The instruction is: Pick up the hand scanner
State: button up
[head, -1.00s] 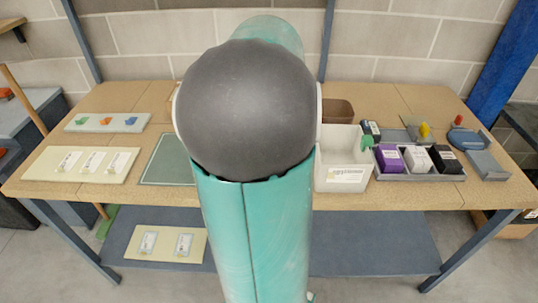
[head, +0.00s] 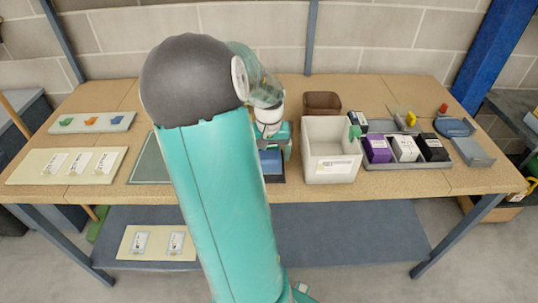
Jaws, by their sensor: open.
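I cannot make out for certain which thing is the hand scanner. A blue block-like thing with a dark base (head: 271,164) sits near the table's front edge, partly hidden by my arm. My gripper (head: 278,140) is close above and behind it, pointing down. The gripper's fingers are mostly hidden or too small to tell apart, and nothing is seen held in it. A rounded blue thing (head: 455,127) lies at the table's right end beside a grey tray-like piece (head: 474,151).
A white bin (head: 332,168) with a label stands right of my gripper, with a brown bin (head: 322,102) behind it. A grey tray (head: 447,165) holds a purple, a white and a black box. Label boards (head: 35,166) lie at left. A green-grey mat (head: 146,170) is partly behind my arm.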

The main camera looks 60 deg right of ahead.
jog(key=shift+f, duration=0.8)
jog(key=c, duration=1.2)
jog(key=shift+r, duration=0.1)
jog(key=shift+c, duration=0.2)
